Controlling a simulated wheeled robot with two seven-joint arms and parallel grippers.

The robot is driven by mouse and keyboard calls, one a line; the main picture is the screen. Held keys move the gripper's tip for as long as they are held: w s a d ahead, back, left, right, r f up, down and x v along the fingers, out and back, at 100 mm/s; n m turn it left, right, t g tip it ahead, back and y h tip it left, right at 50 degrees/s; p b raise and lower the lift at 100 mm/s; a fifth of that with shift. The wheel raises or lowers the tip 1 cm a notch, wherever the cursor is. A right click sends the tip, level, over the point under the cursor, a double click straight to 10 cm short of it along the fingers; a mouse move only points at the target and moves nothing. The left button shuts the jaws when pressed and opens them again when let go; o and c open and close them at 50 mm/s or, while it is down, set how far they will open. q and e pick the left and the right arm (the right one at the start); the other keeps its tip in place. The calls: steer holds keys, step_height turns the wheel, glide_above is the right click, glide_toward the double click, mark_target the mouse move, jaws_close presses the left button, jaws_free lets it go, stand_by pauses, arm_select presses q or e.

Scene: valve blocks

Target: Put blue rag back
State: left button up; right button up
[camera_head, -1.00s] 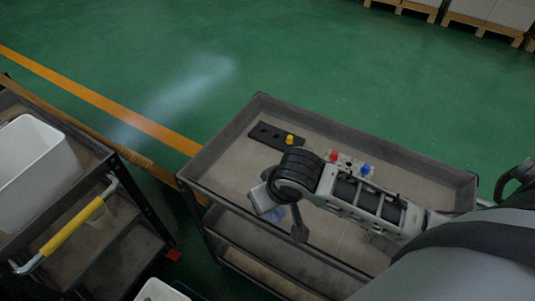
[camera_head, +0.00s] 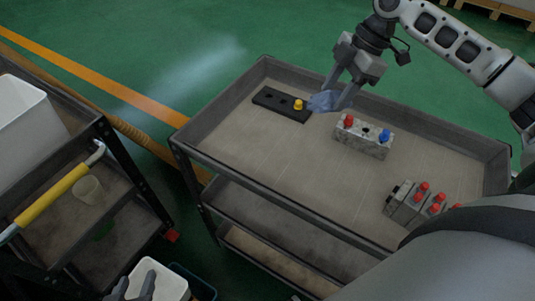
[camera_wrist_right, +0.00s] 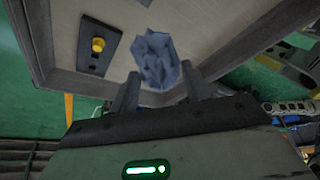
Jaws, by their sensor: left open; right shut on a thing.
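The blue rag (camera_head: 321,102) is a crumpled grey-blue cloth held between the fingers of my right gripper (camera_head: 336,98). It hangs over the top tray of the grey cart (camera_head: 290,165), near the far edge, between the black strip and the grey valve block. In the right wrist view the rag (camera_wrist_right: 155,60) sticks out between the two fingertips. My left gripper (camera_head: 134,288) is at the bottom left, empty with its fingers apart, in front of a white bin (camera_head: 165,277).
On the tray are a black strip (camera_head: 272,101) with a yellow knob, a valve block (camera_head: 361,143) with red and blue knobs, and several red-knobbed blocks (camera_head: 408,208). A yellow-handled cart (camera_head: 52,196) stands at left. The tray's front middle is clear.

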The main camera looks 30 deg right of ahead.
steer(key=w+a+f, duration=0.1)
steer(key=a+f, duration=0.2)
steer(key=a, duration=0.1)
steer(key=w+a+f, duration=0.1)
steer(key=a+f, duration=0.1)
steer(key=a, duration=0.2)
steer(key=w+a+f, duration=0.1)
steer(key=a+f, duration=0.2)
steer(key=a, duration=0.1)
steer(key=shift+w+a+f+p, duration=0.2)
steer(key=shift+w+f+p, duration=0.1)
steer(key=shift+p, duration=0.05)
steer(key=shift+a+f, duration=0.25)
steer(key=shift+f, duration=0.1)
steer(key=f, duration=0.3)
steer(key=shift+w+a+f, duration=0.15)
steer(key=shift+a+f, duration=0.05)
steer(key=shift+f, duration=0.1)
steer(key=o, duration=1)
steer(key=v, duration=1.2)
steer(key=shift+d+p, duration=0.1)
steer(key=shift+p, duration=0.2)
